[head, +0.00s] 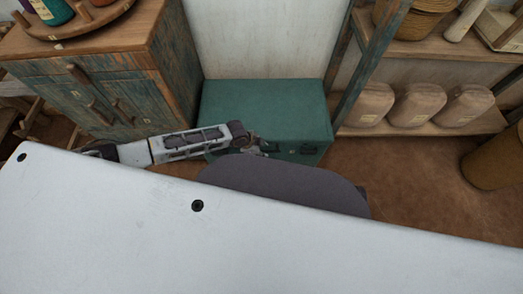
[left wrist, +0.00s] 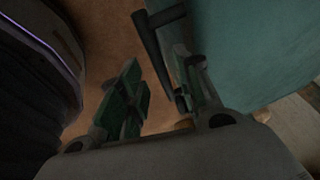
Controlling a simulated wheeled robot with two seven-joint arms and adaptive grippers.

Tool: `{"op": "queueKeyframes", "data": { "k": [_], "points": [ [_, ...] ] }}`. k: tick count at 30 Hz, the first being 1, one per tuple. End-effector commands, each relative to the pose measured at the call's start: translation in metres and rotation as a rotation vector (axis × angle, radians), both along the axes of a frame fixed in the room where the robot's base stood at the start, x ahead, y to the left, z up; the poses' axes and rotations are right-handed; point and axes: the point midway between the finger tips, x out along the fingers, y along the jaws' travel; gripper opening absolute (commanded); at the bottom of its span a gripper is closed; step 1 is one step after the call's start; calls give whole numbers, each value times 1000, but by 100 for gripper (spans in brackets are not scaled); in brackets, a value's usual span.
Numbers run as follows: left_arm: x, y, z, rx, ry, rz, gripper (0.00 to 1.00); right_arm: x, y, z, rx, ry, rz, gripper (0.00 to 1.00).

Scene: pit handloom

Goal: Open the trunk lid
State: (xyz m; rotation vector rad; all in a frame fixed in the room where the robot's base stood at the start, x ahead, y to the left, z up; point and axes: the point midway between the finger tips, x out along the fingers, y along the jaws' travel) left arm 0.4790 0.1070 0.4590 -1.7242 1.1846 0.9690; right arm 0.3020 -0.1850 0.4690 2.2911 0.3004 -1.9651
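The green trunk (head: 268,105) stands against the pale wall, its lid down. Dark fittings (head: 308,149) show on its front face. My left gripper (head: 262,147) is at the front of the trunk, near its upper front edge. In the left wrist view the two fingers of my left gripper (left wrist: 160,88) stand apart. A dark bar-shaped handle (left wrist: 150,48) shows just beyond and between the fingertips, beside the trunk's teal face (left wrist: 255,45). I cannot tell whether a finger touches it. My right gripper is not in view.
A worn wooden cabinet (head: 100,85) stands close on the trunk's left. A shelf rack (head: 430,45) with several rounded sacks (head: 417,104) on its lower board is on the right. A round basket (head: 492,160) stands at the far right. Brown floor (head: 410,185) is clear in front of the rack.

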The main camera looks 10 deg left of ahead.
Motion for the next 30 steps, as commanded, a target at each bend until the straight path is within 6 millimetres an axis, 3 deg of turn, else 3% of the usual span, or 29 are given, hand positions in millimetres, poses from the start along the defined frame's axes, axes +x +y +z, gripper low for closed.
{"op": "queueKeyframes", "data": {
  "k": [15,23,30],
  "points": [
    [3,-3,-9,0,-1,0,34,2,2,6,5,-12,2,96],
    [3,-3,-9,0,-1,0,0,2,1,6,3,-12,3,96],
    [3,-3,-9,0,0,0,0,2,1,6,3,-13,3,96]
  ]
}}
